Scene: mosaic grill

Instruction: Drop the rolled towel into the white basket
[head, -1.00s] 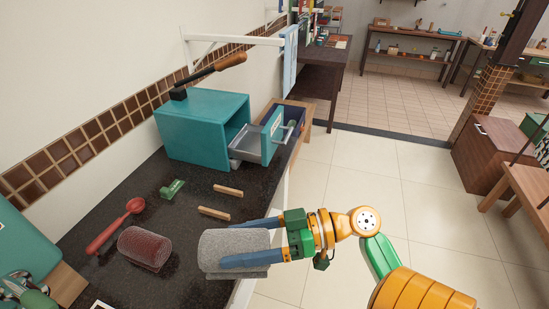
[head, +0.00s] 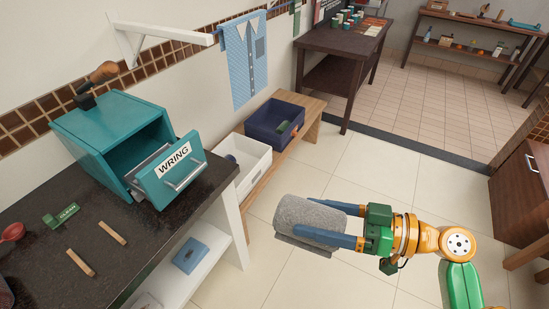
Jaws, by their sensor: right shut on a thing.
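The grey rolled towel (head: 305,214) is held in the air by my right gripper (head: 318,228), whose blue fingers are shut on it. The towel is over the tiled floor, clear of the dark counter. The white basket (head: 252,187) stands on a low wooden bench, left of and beyond the towel. Its near left part is hidden by the teal box's open drawer and the counter. A small dark item shows inside it. My left gripper is not in view.
A navy basket (head: 273,127) sits beside the white one on the wooden bench (head: 312,112). The open drawer marked WRING (head: 170,178) juts from the teal box (head: 110,135). A blue shirt (head: 245,62) hangs above.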

